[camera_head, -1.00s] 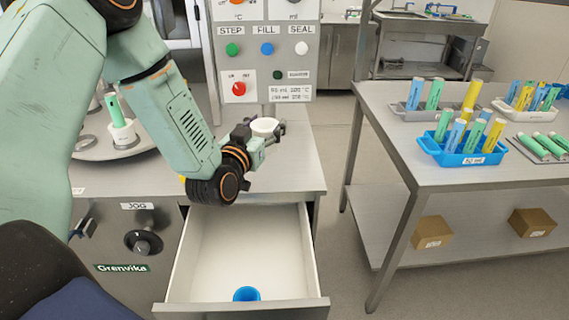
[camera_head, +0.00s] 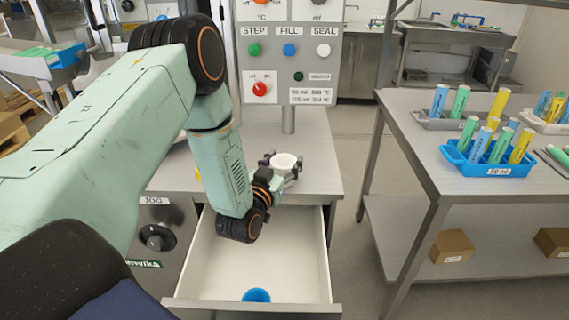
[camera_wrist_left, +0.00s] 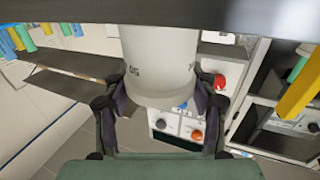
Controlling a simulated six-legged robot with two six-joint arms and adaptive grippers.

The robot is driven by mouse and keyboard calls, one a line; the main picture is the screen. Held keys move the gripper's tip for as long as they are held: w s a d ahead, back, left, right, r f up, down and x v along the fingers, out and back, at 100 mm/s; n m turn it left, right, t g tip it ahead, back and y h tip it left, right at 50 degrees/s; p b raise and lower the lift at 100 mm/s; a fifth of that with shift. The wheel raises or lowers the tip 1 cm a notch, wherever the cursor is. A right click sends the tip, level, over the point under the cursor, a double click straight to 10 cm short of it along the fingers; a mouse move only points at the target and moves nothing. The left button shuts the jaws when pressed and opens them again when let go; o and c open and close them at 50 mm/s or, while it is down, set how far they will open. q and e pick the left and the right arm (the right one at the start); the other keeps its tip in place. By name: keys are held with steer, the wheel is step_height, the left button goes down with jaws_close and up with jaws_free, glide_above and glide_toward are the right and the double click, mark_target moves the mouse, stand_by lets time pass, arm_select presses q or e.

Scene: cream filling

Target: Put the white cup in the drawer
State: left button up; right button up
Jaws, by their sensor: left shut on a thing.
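My left gripper (camera_head: 283,170) is shut on the white cup (camera_head: 286,161). In the head view the cup is upright in the fingers, at the height of the counter top behind the open drawer. In the left wrist view the cup (camera_wrist_left: 158,62) fills the space between the two fingers (camera_wrist_left: 160,108), one on each side of it. The drawer (camera_head: 205,304) is pulled open below my left forearm, and a blue cup (camera_head: 256,295) lies in it near the front. My right gripper is not in view.
A control panel (camera_head: 289,50) with buttons stands behind the counter (camera_head: 320,175). At the right is a table (camera_head: 440,180) with a blue rack (camera_head: 490,170) of coloured tubes. Cardboard boxes (camera_head: 453,246) sit on its lower shelf. The drawer's middle is clear.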

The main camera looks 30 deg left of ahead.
arm_select(q)
steer(key=shift+w+a+f, duration=0.1)
steer(key=shift+w+f, duration=0.05)
steer(key=shift+w, duration=0.1)
steer(key=shift+f, duration=0.1)
steer(key=o, duration=1)
steer(key=shift+s, duration=0.15)
steer(key=shift+c, duration=0.2)
steer(key=shift+o, duration=1.4)
